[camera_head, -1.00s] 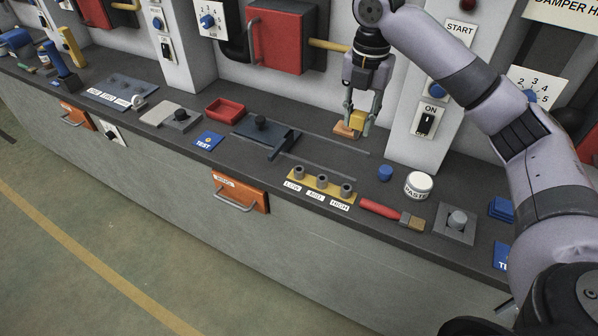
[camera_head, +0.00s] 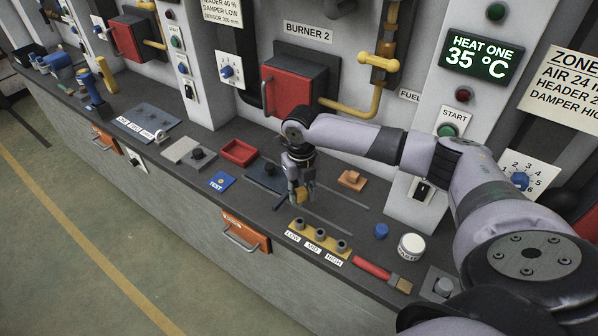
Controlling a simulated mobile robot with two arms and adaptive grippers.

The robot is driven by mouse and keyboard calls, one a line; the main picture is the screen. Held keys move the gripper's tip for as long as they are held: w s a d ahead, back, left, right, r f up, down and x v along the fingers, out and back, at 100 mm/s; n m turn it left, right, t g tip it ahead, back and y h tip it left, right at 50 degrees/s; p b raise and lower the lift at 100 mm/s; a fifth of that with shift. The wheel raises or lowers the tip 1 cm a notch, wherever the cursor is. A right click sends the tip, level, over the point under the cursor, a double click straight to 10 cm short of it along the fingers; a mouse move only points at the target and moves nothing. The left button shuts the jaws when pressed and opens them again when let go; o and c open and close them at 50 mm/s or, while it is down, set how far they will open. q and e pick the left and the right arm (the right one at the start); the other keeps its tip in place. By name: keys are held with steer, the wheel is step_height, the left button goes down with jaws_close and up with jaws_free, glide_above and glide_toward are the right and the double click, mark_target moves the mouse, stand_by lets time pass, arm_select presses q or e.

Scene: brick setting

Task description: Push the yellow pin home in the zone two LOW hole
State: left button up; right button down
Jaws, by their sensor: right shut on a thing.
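My right gripper (camera_head: 302,197) is shut on a small yellow piece, which I take to be the yellow pin (camera_head: 302,192). Its fingers hide most of the pin. They point down above the counter, just behind the LOW end of the yellow strip (camera_head: 317,241). The strip has three grey round sockets over the labels LOW, MID and HIGH. The LOW socket (camera_head: 299,224) is at the left end and looks empty. I cannot tell the exact height of the pin above the counter. My left gripper is not in view.
An orange block (camera_head: 352,180) sits behind and right of the gripper. A blue cap (camera_head: 381,231), a white paste jar (camera_head: 411,247) and a red-handled brush (camera_head: 372,268) lie to the right. A dark plate (camera_head: 268,177) and red tray (camera_head: 239,153) are left.

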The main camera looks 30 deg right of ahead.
mark_target(300, 206)
steer(key=shift+a+f, duration=0.15)
steer(key=shift+f, duration=0.1)
step_height(300, 206, down, 5)
steer(key=shift+r+b, duration=0.1)
steer(key=shift+b, duration=1.05)
steer(key=shift+f, duration=0.4)
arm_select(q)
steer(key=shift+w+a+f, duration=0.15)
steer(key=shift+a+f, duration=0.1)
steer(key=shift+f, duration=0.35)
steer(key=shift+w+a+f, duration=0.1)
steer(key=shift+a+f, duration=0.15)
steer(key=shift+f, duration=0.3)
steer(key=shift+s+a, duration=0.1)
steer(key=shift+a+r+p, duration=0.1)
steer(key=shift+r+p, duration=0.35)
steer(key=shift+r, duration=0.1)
arm_select(e)
steer(key=shift+r, duration=0.1)
